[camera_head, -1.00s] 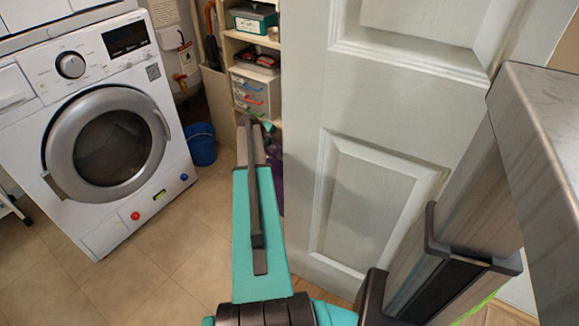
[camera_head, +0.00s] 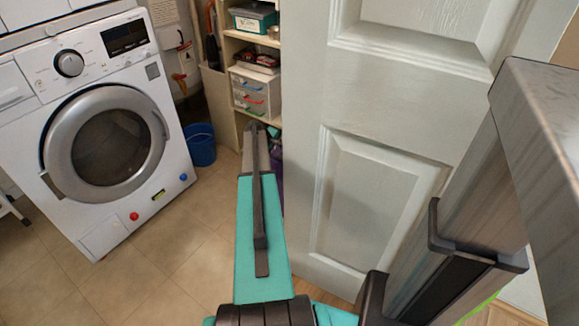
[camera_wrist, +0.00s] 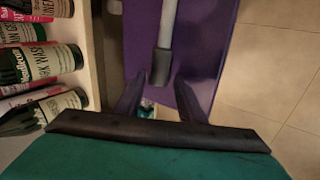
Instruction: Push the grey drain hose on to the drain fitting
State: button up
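My gripper (camera_wrist: 160,92) is open in the wrist view, its two dark fingers apart with nothing held between them. A grey tube with a dark end cap (camera_wrist: 163,62) lies just beyond the fingers, in front of a purple panel; I cannot tell whether it is a hose or a pole leg. No grey drain hose and no drain fitting can be made out with certainty in either view. In the head view my turquoise arm reaches away toward the shelf and hides the gripper's fingers. The white washing machine (camera_head: 32,100) stands at the left with its round door shut.
A white panelled door (camera_head: 305,100) stands close on the right of my arm. A shelf (camera_head: 238,45) with drawers and boxes is ahead. A blue bucket (camera_head: 201,147) stands beside the machine. Bottles (camera_wrist: 45,65) fill a shelf at the wrist view's left. Tiled floor is clear at left.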

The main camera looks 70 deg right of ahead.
jog(key=shift+x, duration=0.8)
jog(key=shift+c, duration=0.5)
jog(key=c, duration=0.7)
jog(key=shift+r, duration=0.15)
jog(key=shift+c, duration=0.2)
jog(key=shift+r, duration=0.45)
jog(key=r, duration=0.1)
jog(key=r+p, duration=0.1)
jog(key=shift+a+r, duration=0.25)
jog(key=shift+r, duration=0.15)
jog(key=s+a+r+p, duration=0.1)
jog(key=a, duration=1.4)
jog(key=shift+a, duration=0.3)
